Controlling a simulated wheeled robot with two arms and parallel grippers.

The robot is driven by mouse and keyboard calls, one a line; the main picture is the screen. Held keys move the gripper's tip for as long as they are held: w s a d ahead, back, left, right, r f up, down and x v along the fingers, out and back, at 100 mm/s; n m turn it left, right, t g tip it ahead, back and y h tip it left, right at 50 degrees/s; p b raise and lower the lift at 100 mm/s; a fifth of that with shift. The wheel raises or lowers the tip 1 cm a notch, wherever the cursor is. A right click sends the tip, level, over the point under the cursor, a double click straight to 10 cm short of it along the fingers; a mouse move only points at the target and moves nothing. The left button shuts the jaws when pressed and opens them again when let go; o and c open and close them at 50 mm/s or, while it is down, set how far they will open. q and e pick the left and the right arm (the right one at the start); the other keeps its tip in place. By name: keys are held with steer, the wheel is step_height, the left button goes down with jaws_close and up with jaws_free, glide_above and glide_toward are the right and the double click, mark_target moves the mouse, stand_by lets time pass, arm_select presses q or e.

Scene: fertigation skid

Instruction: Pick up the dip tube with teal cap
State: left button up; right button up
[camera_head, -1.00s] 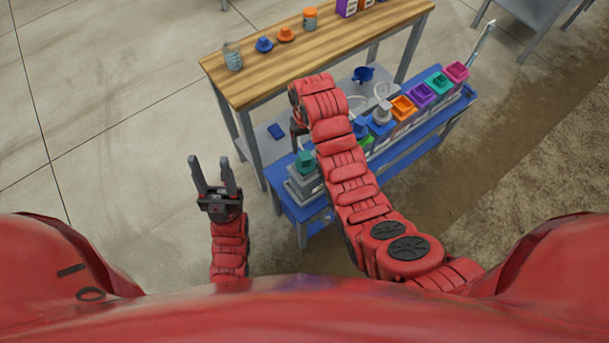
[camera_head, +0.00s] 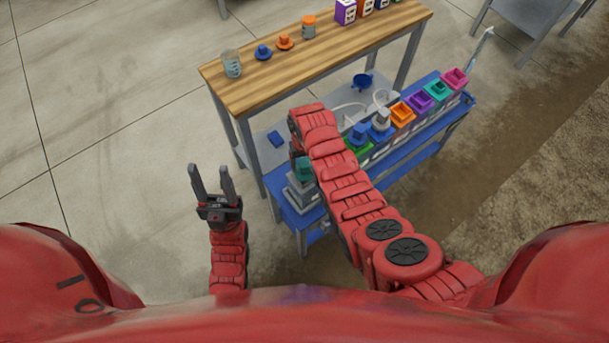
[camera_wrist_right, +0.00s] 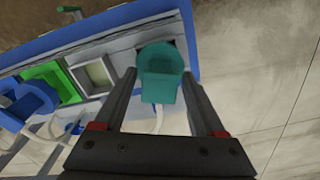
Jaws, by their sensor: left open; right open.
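The teal cap (camera_head: 304,169) of the dip tube sits on a grey block at the near left end of the blue bench, partly hidden by my right arm in the head view. In the right wrist view the teal cap (camera_wrist_right: 160,72) shows between and beyond the fingertips, with a pale tube (camera_wrist_right: 158,118) running from it. My right gripper (camera_wrist_right: 158,82) is open, its fingers on either side of the cap in the picture; I cannot tell whether they touch it. My left gripper (camera_head: 210,172) is open and empty over the floor, left of the benches.
A wooden table (camera_head: 270,75) with a jar (camera_head: 231,64), small caps and boxes stands behind. Several coloured containers, including an orange one (camera_head: 402,113), line the blue bench (camera_head: 385,160). A blue cap (camera_head: 358,134) stands close to my right arm. Floor at left is clear.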

steer(key=shift+f, duration=0.1)
jaws_close()
stand_by(0.3)
